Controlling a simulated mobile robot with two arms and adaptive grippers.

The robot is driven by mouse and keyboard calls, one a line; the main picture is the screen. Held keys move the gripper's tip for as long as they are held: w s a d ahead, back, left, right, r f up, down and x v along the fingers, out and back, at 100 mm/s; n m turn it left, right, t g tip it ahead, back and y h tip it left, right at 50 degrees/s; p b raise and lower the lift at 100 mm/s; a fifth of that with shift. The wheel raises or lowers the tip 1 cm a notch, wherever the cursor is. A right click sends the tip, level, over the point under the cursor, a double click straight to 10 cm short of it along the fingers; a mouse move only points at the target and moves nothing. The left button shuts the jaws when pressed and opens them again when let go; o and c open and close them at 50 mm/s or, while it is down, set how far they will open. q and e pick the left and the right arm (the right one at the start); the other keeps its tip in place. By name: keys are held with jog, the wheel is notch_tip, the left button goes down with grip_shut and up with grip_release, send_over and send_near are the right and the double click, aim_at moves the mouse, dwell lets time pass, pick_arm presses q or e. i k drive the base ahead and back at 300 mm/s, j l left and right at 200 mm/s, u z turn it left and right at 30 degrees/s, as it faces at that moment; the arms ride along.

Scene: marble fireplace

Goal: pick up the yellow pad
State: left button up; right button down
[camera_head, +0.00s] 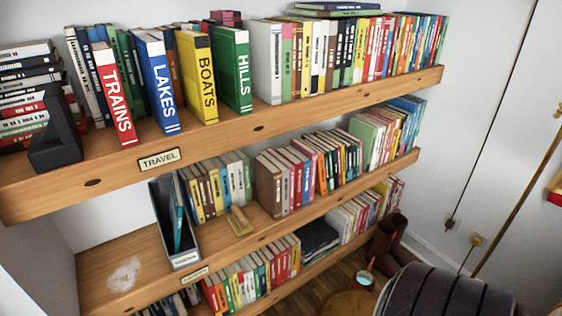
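A small yellow-tan item (239,222), which looks like the yellow pad, lies on the middle shelf (215,244) near its front edge. A narrow raised part stands on top of it; the details are too small to tell. It sits in front of a row of books, between the grey file holder on its left and the brown books on its right. Neither of my grippers shows in the head view.
A grey file holder (183,258) stands left of the pad. Brown books (268,186) stand close on its right. A pale patch (124,274) marks the bare left shelf. A dark striped rounded thing (445,293) is at lower right.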

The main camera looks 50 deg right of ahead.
aim_at(238, 220)
jog(key=z, duration=1.2)
